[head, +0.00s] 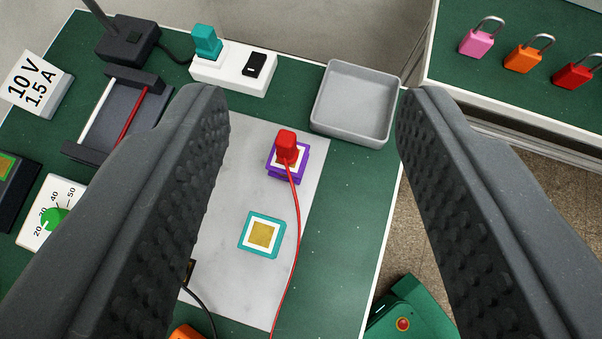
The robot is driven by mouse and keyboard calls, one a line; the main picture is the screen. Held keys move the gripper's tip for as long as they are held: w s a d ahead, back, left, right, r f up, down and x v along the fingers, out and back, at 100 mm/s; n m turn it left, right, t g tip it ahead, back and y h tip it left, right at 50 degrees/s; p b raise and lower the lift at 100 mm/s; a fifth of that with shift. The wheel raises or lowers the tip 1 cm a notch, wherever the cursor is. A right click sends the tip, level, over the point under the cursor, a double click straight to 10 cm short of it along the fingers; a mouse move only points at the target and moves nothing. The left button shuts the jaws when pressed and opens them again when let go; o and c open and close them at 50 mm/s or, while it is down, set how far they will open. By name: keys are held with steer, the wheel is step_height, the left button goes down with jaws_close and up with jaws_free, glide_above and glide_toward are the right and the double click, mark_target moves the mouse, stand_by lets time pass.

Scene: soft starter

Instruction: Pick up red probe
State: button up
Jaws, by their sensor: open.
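The red probe (286,146) stands on a purple-framed pad (275,161) on the grey mat. A red cable (297,233) runs from it down toward the bottom of the view. My gripper (310,108) is open, with its two dark ridged fingers spread wide on the left and right of the view. The red probe shows in the gap between the fingers, nearer the left one, with nothing gripped. The left finger hides part of the table and mat.
A teal-framed pad (263,234) lies on the grey mat (240,287). A grey tray (317,119) and a white power strip (217,72) with a teal plug (206,41) are behind. A rack (110,118), a dial (55,213) and a label block (38,85) are left. Padlocks (523,56) sit on another table.

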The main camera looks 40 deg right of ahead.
mark_target(282, 148)
steer(key=w+a+f+m+h+b, duration=0.1)
steer(key=a+f+m+h, duration=0.15)
steer(key=f, duration=0.75)
steer(key=w+a+f+m+h+b, duration=0.1)
steer(key=a+f+h, duration=0.15)
steer(key=f, duration=0.75)
steer(key=shift+g+y, duration=0.4)
steer(key=shift+y, duration=0.1)
steer(key=x, duration=0.8)
steer(key=shift+w+f, duration=0.15)
steer(key=shift+f, duration=0.05)
steer(key=x, duration=0.4)
steer(key=shift+w+f, duration=0.2)
steer(key=shift+f, duration=0.1)
steer(key=shift+w+d+f, duration=0.1)
steer(key=shift+w+d, duration=0.25)
steer(key=shift+d, duration=0.05)
jaws_close()
